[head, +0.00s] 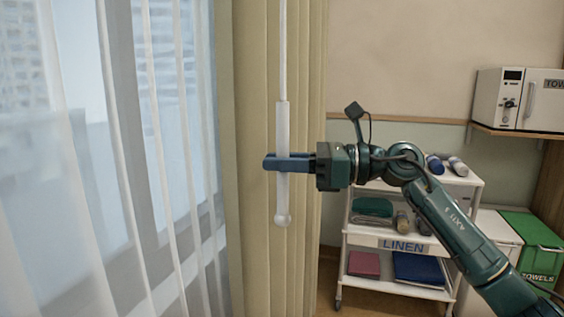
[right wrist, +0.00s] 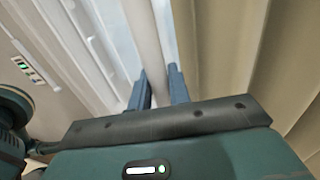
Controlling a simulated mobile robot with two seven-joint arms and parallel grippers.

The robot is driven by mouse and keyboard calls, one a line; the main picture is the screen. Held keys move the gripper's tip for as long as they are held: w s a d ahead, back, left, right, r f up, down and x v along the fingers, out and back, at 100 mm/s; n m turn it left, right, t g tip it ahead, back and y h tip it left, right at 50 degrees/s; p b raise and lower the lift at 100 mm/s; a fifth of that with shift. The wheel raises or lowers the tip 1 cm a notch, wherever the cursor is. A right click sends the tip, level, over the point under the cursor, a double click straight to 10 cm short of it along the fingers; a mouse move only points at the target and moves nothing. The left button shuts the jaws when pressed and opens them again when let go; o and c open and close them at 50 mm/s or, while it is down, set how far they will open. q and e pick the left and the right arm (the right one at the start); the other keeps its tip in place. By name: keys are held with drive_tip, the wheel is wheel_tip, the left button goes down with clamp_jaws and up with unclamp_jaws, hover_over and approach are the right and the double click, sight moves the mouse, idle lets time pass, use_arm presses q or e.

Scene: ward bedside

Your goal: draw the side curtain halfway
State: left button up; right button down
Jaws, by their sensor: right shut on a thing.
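The beige side curtain (head: 305,70) hangs in gathered folds in the middle of the head view, beside the window; its folds also show in the right wrist view (right wrist: 225,45). A white draw wand (head: 283,125) hangs upright in front of the curtain and ends in a round knob. My right gripper (head: 275,163) reaches in from the right and is shut on the wand's thick lower part, above the knob. In the right wrist view the wand (right wrist: 143,35) stands between the two blue fingers (right wrist: 158,88). My left gripper is not in view.
Sheer white curtains (head: 150,120) cover the window at the left. A white linen cart (head: 390,230) with folded cloths stands behind my right arm. A green towel bin (head: 535,250) stands at the right, below a shelf with a white towel cabinet (head: 515,98).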

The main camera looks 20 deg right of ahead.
drive_tip(key=c, duration=1.3)
unclamp_jaws()
drive_tip(key=shift+c, duration=0.2)
drive_tip(key=shift+d, duration=0.1)
drive_tip(key=shift+s+d, duration=0.1)
drive_tip(key=shift+d, duration=0.2)
use_arm(q)
drive_tip(key=b, duration=0.1)
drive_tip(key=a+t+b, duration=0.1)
drive_tip(key=b, duration=0.1)
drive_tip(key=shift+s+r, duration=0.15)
use_arm(e)
drive_tip(key=v, duration=1.2)
drive_tip(key=shift+d, duration=0.15)
